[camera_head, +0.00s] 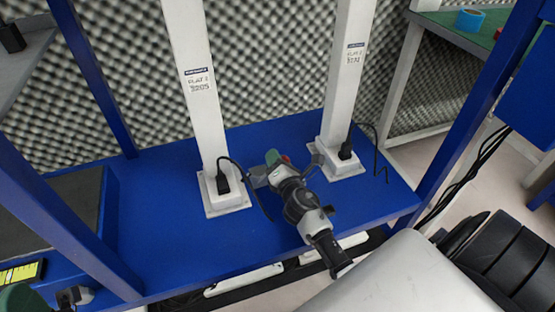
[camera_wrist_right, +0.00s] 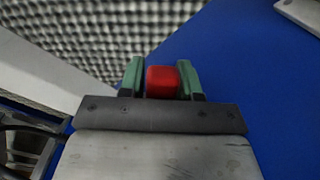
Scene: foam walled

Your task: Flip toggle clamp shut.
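A red block-like piece (camera_wrist_right: 162,82), which looks like the clamp's handle, sits between the two green fingertips of my right gripper (camera_wrist_right: 161,78) in the right wrist view. Both fingers appear to press against its sides.
Two white posts (camera_head: 196,85) (camera_head: 348,75) with square feet rise from the blue bench (camera_head: 160,195) on either side of my gripper. Black cables hang from plugs at their feet. A blue frame upright (camera_head: 95,75) stands at left. Grey foam covers the wall.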

